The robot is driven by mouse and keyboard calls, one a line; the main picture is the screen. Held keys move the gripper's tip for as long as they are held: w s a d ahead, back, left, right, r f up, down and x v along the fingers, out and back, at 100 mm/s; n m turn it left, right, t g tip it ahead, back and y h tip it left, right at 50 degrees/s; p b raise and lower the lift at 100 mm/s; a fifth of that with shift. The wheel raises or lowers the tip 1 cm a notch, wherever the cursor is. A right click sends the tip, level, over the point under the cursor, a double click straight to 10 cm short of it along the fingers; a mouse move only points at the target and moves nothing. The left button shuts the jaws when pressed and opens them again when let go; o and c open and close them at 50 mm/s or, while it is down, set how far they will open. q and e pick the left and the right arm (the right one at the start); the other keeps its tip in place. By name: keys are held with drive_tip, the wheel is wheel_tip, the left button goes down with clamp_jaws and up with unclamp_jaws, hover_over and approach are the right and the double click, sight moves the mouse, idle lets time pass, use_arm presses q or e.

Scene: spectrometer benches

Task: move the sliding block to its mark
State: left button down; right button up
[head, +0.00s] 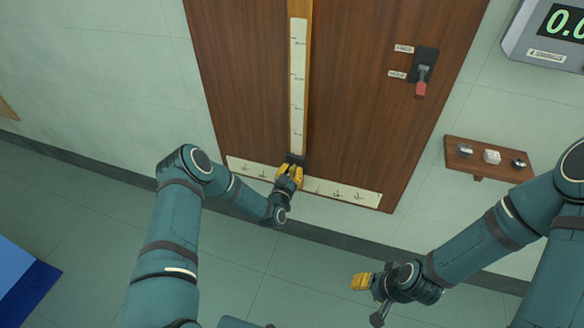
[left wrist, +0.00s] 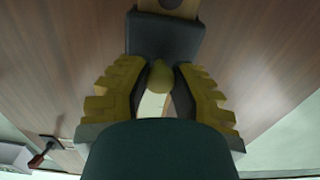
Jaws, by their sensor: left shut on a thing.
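The sliding block (head: 295,158) is a small dark block at the lower end of a vertical wooden rail on a brown panel. It also shows in the left wrist view (left wrist: 165,36), with a rounded yellowish knob (left wrist: 160,77). My left gripper (head: 289,173) has yellow fingers, which sit on both sides of the knob and are shut on it. A white scale strip (head: 298,90) with several tick labels runs up along the rail. I cannot tell which tick is the mark. My right gripper (head: 362,282) hangs clear of the panel at the lower right; its finger gap is unclear.
A horizontal scale strip (head: 340,191) crosses the panel (head: 240,70) near its bottom. A red-handled lever (head: 421,83) is at the panel's upper right. A small wooden shelf (head: 478,170) with knobs and a display box (head: 545,40) are on the wall to the right.

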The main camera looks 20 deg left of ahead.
use_arm(q)
drive_tip(key=c, duration=0.8)
unclamp_jaws()
drive_tip(key=shift+o, duration=0.2)
drive_tip(key=s, duration=1.2)
drive_tip(key=shift+a, duration=0.2)
drive_tip(key=s+d+f+g+h, duration=0.1)
drive_tip(key=s+d+g+h, duration=0.2)
drive_tip(key=s+d+g, duration=0.4)
drive_tip(key=s+d+r+n+g, duration=0.2)
drive_tip(key=s+g, duration=0.7)
drive_tip(key=s, duration=0.5)
drive_tip(key=shift+s+d+r, duration=0.2)
drive_tip(key=shift+s+d, duration=0.2)
drive_tip(key=shift+d, duration=0.25)
